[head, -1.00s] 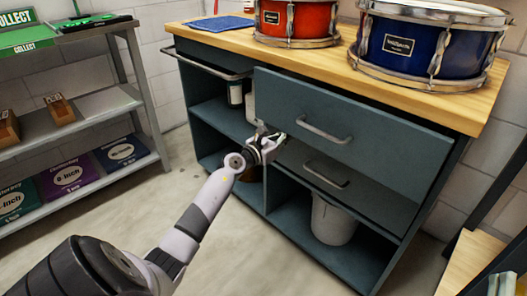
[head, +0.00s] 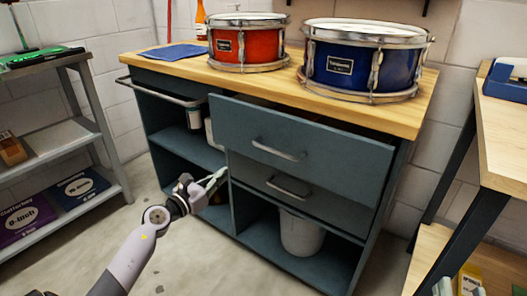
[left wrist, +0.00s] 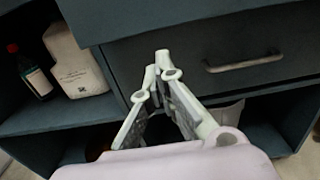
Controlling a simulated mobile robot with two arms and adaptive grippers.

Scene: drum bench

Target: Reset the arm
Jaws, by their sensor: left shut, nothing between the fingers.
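My left gripper (head: 218,177) is shut and empty, in front of the teal drum bench (head: 232,212). It is left of the lower drawer and apart from the handles. In the left wrist view, the shut fingertips (left wrist: 157,66) point toward the drawer fronts. The upper drawer (head: 300,145) is pulled out a little. The lower drawer (head: 310,195) sits under it, with its handle (left wrist: 243,63) in the left wrist view.
A red drum (head: 240,45) and a blue drum (head: 350,68) stand on the wooden top. A white bucket (head: 302,234) is on the bottom shelf. Bottles (left wrist: 35,75) stand on the left shelf. A grey rack (head: 65,150) is left, another bench (head: 503,135) right. The floor in front is clear.

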